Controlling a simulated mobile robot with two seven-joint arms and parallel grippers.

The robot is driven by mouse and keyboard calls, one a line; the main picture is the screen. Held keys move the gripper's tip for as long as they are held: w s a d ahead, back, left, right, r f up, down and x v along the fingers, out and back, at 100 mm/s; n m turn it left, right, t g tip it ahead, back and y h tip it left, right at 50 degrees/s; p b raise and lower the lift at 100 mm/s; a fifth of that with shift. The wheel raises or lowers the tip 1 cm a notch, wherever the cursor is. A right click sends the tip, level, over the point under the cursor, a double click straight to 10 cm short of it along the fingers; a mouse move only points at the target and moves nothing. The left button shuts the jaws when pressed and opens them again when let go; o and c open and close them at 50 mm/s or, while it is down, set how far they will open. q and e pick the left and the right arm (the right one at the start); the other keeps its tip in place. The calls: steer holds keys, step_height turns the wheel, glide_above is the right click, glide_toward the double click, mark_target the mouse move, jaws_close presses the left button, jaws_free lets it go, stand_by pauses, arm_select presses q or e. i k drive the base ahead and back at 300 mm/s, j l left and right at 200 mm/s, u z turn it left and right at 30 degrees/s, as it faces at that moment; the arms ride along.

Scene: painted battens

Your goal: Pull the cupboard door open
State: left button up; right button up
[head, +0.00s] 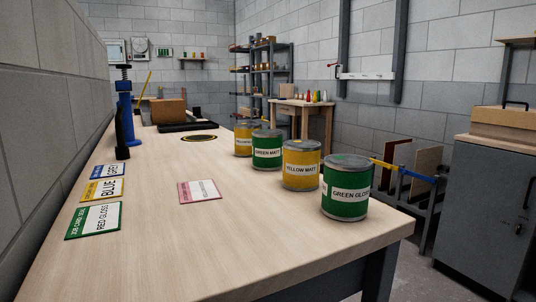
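A grey cupboard (480,205) stands on the floor at the right edge of the head view, cut off by the frame. Its front looks shut, and a thin dark upright line shows near the right edge. I cannot clearly make out a handle on it. Neither of my grippers is in view.
A long wooden bench (150,255) fills the left and middle. It carries several paint cans, including a green one (347,188), and label cards (95,220). A wooden box (515,120) sits on the cupboard. A rack of boards (425,165) stands beside it. Some floor (425,275) is clear between bench and cupboard.

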mark_target(490, 192)
steer(key=l+u, duration=0.25)
steer(key=l, duration=0.25)
steer(key=l+u, duration=0.25)
steer(key=l, duration=0.3)
steer(key=z, duration=1.4)
steer(key=i+l+z, duration=0.1)
steer(key=i+z, duration=0.45)
steer(key=i, duration=0.25)
steer(key=i+u, duration=0.2)
steer(key=i, duration=0.35)
steer(key=i+l+u, duration=0.2)
steer(key=i, duration=0.3)
steer(key=i+j+u, duration=0.1)
steer(key=i+u, duration=0.85)
steer(key=k+l, duration=0.05)
steer(key=k, duration=0.05)
